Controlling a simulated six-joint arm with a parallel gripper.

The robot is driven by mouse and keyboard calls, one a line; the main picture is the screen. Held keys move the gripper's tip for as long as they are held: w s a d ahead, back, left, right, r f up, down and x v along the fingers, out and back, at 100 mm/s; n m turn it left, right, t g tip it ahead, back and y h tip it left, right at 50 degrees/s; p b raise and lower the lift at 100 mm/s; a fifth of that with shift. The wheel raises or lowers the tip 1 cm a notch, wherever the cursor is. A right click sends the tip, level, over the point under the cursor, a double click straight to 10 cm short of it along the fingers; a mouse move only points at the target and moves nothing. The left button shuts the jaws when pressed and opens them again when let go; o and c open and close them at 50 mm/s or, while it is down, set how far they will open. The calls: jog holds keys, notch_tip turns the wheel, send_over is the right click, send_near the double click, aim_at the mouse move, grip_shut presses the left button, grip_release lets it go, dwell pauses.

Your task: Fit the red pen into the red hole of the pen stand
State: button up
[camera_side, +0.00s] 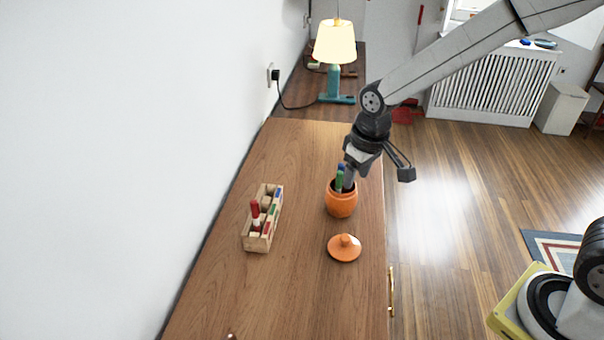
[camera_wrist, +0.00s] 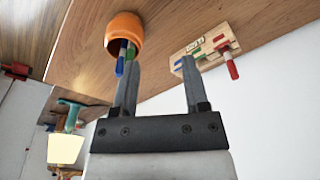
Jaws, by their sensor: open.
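The red pen (camera_side: 255,213) stands upright in the wooden pen stand (camera_side: 256,244), at the end nearer the side camera. The stand has red, green and blue marks along its side. The pen is at the end with the red mark; its seat in the hole is hidden. In the wrist view the red pen (camera_wrist: 231,67) sticks out of the stand (camera_wrist: 207,43). My gripper (camera_side: 350,178) is over the orange pot (camera_side: 341,204), near the pens in it. Its fingers (camera_wrist: 160,62) are apart with nothing between them in the wrist view.
A blue pen (camera_wrist: 120,67) and a green pen (camera_wrist: 131,51) stick out of the pot. An orange lid (camera_side: 344,248) lies on the wooden top near the pot. A lit lamp (camera_side: 335,45) stands farther back. The front of the wooden top is mostly clear.

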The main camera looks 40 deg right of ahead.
jog(key=s+d+f+m, duration=0.1)
jog(key=s+d, duration=0.4)
jog(key=s, duration=0.7)
jog(key=shift+s+f+m+t, duration=0.2)
jog(key=shift+f+m+t, duration=0.15)
jog(key=shift+f, duration=0.3)
